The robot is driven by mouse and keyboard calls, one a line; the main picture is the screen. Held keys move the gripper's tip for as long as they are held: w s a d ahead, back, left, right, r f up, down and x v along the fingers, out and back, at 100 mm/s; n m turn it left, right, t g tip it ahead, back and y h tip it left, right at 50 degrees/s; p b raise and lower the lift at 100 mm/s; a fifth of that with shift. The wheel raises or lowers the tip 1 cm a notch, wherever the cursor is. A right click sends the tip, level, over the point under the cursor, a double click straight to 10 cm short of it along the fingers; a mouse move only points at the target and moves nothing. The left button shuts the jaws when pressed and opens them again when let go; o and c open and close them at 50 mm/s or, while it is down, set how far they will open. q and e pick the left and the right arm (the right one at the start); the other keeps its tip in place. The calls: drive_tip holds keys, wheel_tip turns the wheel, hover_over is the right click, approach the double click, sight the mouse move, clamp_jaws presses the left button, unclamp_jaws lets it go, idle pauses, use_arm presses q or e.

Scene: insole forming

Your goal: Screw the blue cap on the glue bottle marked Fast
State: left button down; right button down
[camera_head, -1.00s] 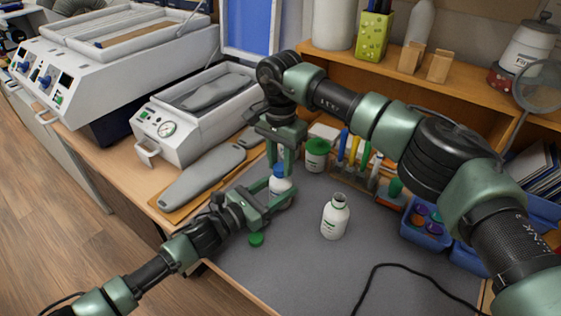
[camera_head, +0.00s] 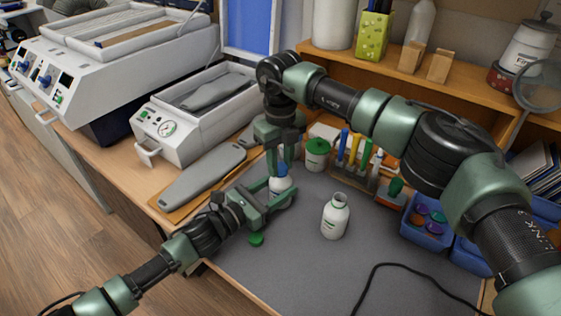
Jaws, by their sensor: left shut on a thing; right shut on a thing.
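A white bottle (camera_head: 280,185) stands on the grey mat (camera_head: 310,262), with the blue cap (camera_head: 281,170) at its top. My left gripper (camera_head: 284,195) is shut on this bottle from the left, low on its body. My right gripper (camera_head: 280,168) points down from above and is shut on the blue cap, its fingers partly hiding it. I cannot tell how tightly the cap sits on the neck. The bottle's label is too small and covered to read. A second white bottle (camera_head: 335,216), open at the neck, stands apart to the right.
A green cap (camera_head: 256,239) lies on the mat near my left gripper. A green-lidded jar (camera_head: 317,155) and a rack of tools (camera_head: 352,175) stand behind. A blue bin (camera_head: 425,232) is at right. A black cable (camera_head: 385,268) crosses the mat.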

drive_tip(key=m, duration=0.6)
drive_tip(key=c, duration=1)
unclamp_jaws()
drive_tip(key=shift+o, duration=0.2)
wheel_tip(320, 180, up, 12)
use_arm(q)
drive_tip(key=shift+c, duration=2.4)
unclamp_jaws()
